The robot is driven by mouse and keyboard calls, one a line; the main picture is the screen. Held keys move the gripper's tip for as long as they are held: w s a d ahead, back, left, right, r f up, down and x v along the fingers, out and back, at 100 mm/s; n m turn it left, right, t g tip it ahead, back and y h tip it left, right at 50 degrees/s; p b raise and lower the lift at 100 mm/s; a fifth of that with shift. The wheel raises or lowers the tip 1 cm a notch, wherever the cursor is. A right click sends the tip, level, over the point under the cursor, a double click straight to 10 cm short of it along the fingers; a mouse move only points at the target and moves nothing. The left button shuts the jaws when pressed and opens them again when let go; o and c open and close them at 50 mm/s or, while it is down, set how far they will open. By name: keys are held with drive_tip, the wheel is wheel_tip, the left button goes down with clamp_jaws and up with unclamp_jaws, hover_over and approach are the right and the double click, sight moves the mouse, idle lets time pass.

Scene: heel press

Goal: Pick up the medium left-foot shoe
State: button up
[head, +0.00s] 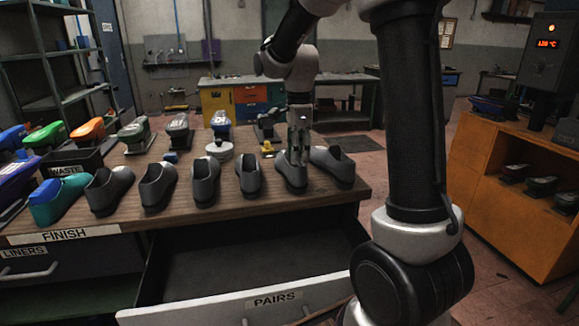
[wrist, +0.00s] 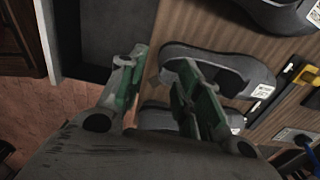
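Several dark grey shoes stand in a row on the wooden table; I cannot read which is the medium left-foot one. My gripper (head: 298,148) points down over the row, above the grey shoe (head: 291,178) second from the right end, and partly hides it. In the wrist view my gripper (wrist: 161,68) has its two green-padded fingers apart with nothing held. A grey shoe with a white label (wrist: 225,72) lies beyond the right finger. Another grey shoe (wrist: 160,117) is partly hidden below the fingers. The rightmost shoe (head: 335,164) stands close beside the gripper.
The open PAIRS drawer (head: 230,266) juts out below the table front and looks empty. A black WASTE bin (head: 72,158), a white round stand (head: 219,150) and coloured shoe forms stand behind the row. An orange cabinet (head: 520,180) is at right.

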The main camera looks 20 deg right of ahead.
sight(300, 185)
drive_tip(key=f, duration=0.4)
drive_tip(key=d+f, duration=0.1)
drive_tip(key=f, duration=0.2)
drive_tip(key=shift+w, duration=0.2)
clamp_jaws()
